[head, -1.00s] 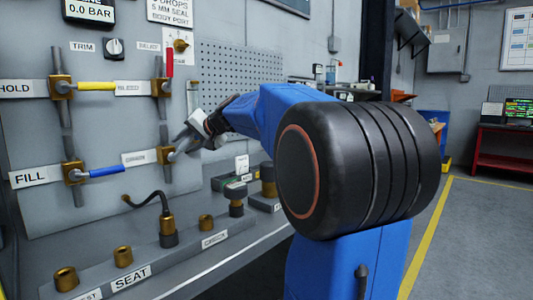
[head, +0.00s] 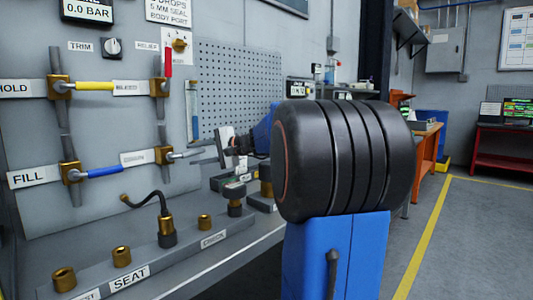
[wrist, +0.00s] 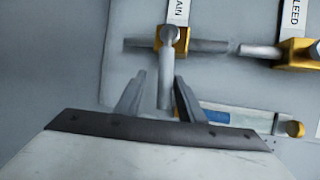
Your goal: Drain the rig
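The drain valve (head: 163,156) is the lower right brass valve on the panel in the head view. Its grey lever (head: 186,154) points right, across the vertical pipe. In the wrist view the drain valve (wrist: 172,38) is at top centre, and its lever (wrist: 165,88) points down toward my gripper (wrist: 160,80). My gripper is open, with one finger on each side of the lever's end and visible gaps beside it. In the head view my gripper (head: 212,150) is at the lever's right end. The gauge (head: 88,12) reads 0.0 BAR.
Other valves have a yellow lever (head: 94,86) and a blue lever (head: 105,171) pointing right, and a red lever (head: 168,63) pointing up. Below, a bench rail (head: 150,265) carries brass fittings and a curved hose (head: 150,197). The floor at right is clear.

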